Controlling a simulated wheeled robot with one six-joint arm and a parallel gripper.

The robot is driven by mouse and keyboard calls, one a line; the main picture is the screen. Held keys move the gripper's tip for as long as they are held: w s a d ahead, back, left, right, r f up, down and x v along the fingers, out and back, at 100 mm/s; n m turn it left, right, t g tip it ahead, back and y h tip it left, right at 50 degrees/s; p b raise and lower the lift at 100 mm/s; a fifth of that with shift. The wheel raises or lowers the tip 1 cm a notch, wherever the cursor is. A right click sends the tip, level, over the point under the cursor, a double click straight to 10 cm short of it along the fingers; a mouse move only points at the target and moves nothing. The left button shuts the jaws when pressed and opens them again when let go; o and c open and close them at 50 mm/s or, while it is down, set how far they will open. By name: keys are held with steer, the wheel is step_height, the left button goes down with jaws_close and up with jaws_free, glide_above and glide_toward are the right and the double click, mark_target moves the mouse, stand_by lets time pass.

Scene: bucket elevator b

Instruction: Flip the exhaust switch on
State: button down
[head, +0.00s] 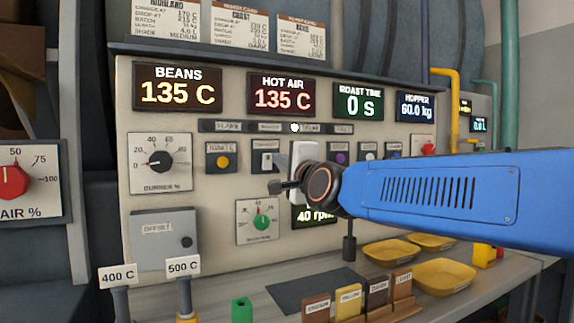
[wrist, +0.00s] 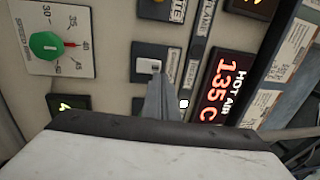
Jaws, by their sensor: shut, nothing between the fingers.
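A small light toggle switch on a dark plate (head: 265,161) is on the cream panel, right of the yellow ignite button. It also shows in the wrist view (wrist: 146,67), under a label too small to read, so I cannot confirm it is the exhaust switch. My gripper (head: 274,188) is shut and empty, its fingertips low and right of that switch in the head view. In the wrist view the shut fingers (wrist: 158,82) reach close to the switch plate; contact cannot be told. My arm hides part of the switch row.
A green knob (head: 261,222) is below the switches and a black knob (head: 160,161) is to the left. A purple button (head: 340,159) and other switches are right of my gripper. Yellow trays (head: 390,253) and labelled blocks (head: 348,301) stand on the shelf below.

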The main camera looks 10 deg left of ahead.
mark_target(270, 154)
steer(key=x, duration=0.3)
steer(key=shift+w+a, duration=0.1)
steer(key=shift+w, duration=0.1)
steer(key=shift+w+a, duration=0.1)
